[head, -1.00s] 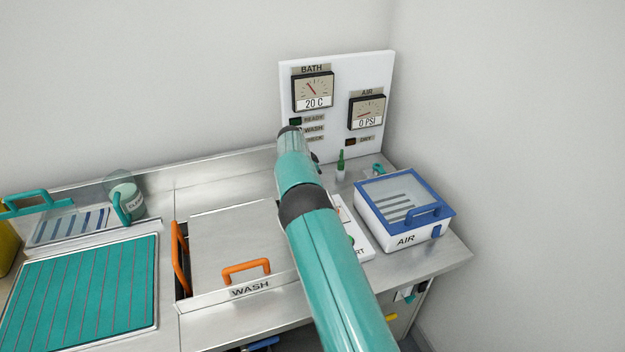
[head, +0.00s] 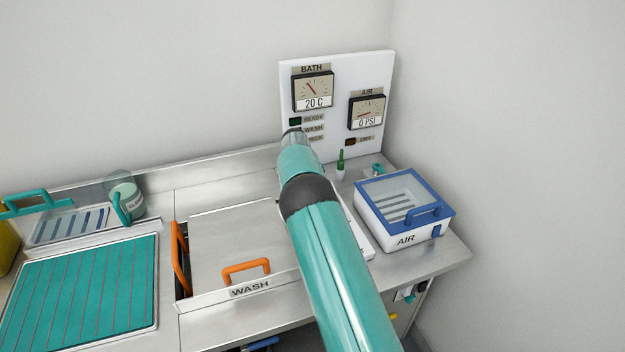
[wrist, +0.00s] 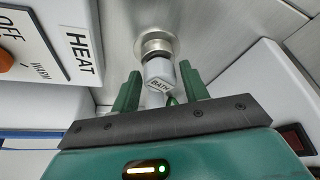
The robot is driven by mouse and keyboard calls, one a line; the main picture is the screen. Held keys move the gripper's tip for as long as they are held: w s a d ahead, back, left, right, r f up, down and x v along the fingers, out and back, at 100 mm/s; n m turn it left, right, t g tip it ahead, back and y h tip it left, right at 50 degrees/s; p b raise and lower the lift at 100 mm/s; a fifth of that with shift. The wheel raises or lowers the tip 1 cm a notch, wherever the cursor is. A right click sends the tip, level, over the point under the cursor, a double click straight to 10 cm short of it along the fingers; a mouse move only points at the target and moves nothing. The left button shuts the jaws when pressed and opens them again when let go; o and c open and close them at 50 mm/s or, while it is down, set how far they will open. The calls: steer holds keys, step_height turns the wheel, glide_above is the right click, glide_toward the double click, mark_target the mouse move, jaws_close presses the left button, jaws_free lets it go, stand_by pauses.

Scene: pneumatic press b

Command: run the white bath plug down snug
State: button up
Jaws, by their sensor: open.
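The white bath plug (wrist: 159,71) shows in the wrist view with a "BATH" label on its end, in front of a round metal collar (wrist: 155,44) on a steel surface. My gripper (wrist: 160,90) is open, its two green fingers on either side of the plug's lower part. A gap shows between the plug and each finger. How far the plug is seated in the collar is hard to tell. In the head view my teal arm hides the plug and gripper.
In the wrist view a white panel labelled HEAT (wrist: 80,52) with an orange knob stands left, and another white housing (wrist: 245,75) right. In the head view the blue-lidded AIR box (head: 402,212) is right of my arm and the WASH lid (head: 230,240) left.

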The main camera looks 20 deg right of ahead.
steer(key=shift+n, duration=0.3)
steer(key=shift+n+t, duration=0.4)
steer(key=shift+n, duration=0.5)
steer(key=shift+d+y, duration=0.1)
steer(key=shift+y, duration=0.2)
steer(key=shift+s+n, duration=0.1)
steer(key=shift+n, duration=0.7)
steer(key=shift+n+t+y, duration=0.3)
steer(key=shift+n, duration=0.6)
